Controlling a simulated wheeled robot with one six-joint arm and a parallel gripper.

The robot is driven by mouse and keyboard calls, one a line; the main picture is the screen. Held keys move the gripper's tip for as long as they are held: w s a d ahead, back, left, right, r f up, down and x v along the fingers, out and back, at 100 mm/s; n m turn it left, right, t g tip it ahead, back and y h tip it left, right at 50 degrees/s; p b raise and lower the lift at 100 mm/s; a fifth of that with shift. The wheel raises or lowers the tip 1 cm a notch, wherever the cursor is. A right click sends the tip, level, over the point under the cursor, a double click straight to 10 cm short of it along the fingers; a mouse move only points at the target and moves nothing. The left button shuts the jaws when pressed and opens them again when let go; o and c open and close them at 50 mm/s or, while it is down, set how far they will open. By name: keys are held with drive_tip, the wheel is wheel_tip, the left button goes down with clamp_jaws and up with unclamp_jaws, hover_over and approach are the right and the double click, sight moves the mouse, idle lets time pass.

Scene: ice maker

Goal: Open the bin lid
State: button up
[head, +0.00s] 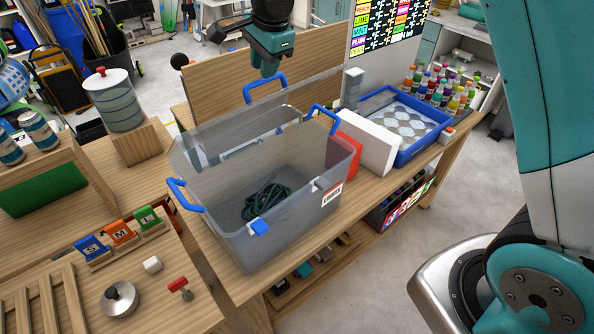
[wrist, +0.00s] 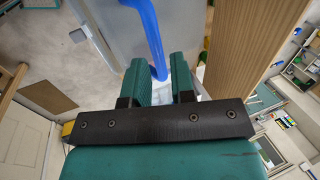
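The bin (head: 290,228) is a grey see-through tub on the wooden table, with a blue handle on its left side (head: 185,195) and a blue latch (head: 259,228) in front. Its see-through lid (head: 222,120) stands raised at the back, so the top is open. A dark green coil (head: 266,203) shows inside. A blue lid handle (head: 265,86) is at the lid's upper edge, below my gripper (head: 268,68). In the wrist view, the blue handle (wrist: 150,35) runs down between the close-set fingertips of my gripper (wrist: 161,75), which looks shut on it.
A white box (head: 366,142), a red box (head: 346,138) and a blue tray (head: 412,147) stand right of the bin. A striped canister (head: 116,102) and a wooden rack (head: 50,180) are on the left. A wooden panel (head: 225,88) stands behind the lid.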

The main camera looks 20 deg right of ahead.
drive_tip(key=v, duration=0.5)
idle(0.5)
drive_tip(key=shift+r, duration=2.55)
